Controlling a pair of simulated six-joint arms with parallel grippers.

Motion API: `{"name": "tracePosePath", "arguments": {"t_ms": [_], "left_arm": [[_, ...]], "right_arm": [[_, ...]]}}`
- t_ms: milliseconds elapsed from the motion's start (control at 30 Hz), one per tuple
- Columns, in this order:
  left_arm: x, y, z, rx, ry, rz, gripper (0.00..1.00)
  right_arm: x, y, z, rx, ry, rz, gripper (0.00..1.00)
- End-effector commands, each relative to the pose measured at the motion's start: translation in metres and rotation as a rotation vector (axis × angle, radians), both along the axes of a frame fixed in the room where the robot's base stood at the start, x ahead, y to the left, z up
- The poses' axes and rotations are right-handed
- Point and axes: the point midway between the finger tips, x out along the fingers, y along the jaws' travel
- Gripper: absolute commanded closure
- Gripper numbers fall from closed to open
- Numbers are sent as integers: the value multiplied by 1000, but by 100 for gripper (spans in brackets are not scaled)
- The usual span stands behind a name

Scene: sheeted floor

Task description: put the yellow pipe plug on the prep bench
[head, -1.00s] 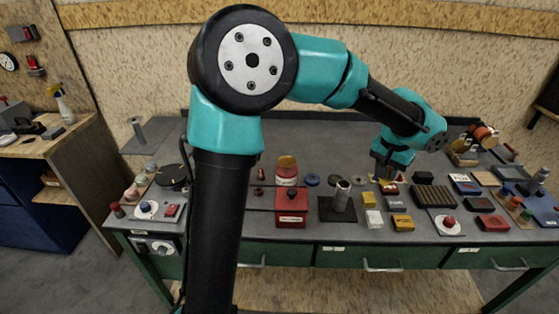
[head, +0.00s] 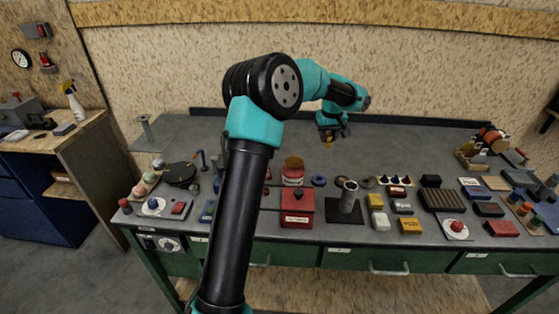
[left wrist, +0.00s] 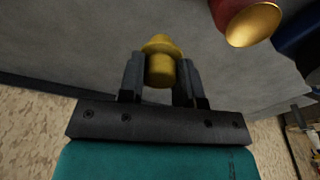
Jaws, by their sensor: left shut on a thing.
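The yellow pipe plug (left wrist: 160,62) is between the two fingers of my left gripper (left wrist: 160,80) in the left wrist view, its rounded cap pointing away from the palm. In the head view my left gripper (head: 331,132) is over the back middle of the grey-topped bench (head: 420,148), with a bit of the yellow plug (head: 328,142) showing below it. The plug looks clear of the bench top. A smaller wooden bench (head: 95,124) stands at the far left; I cannot tell which of the two is the prep bench. My right gripper is out of view.
Several blocks and trays crowd the front right. The back strip of the grey top is mostly clear.

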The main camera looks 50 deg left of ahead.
Motion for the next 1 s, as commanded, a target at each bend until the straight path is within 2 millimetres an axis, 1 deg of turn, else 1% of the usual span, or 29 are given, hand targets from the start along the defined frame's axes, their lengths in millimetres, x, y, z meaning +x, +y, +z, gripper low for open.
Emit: {"name": "tracePosePath", "arguments": {"t_ms": [33, 67, 100, 167, 200, 300, 400, 500, 600, 867, 1000], "left_arm": [[-2, 29, -8, 3, 4, 77, 97], [-3, 44, -11, 3, 4, 121, 97], [-5, 64, -15, 6, 4, 177, 97], [-10, 93, -22, 10, 5, 262, 97], [-14, 112, -26, 13, 5, 317, 97], [-25, 154, -36, 20, 5, 439, 97], [-35, 183, -43, 27, 6, 526, 97], [-42, 200, -47, 31, 6, 578, 97], [-44, 206, -48, 33, 5, 598, 97], [-44, 206, -48, 33, 5, 597, 97], [-44, 205, -56, 32, 7, 596, 97]], "right_arm": [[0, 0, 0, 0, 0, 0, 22], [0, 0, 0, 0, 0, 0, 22], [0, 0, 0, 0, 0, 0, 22], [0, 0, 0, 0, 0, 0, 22], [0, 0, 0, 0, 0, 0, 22], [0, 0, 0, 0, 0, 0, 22], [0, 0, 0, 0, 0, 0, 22], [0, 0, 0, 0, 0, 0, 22], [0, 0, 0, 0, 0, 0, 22], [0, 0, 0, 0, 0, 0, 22], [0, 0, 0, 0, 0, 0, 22]]}}
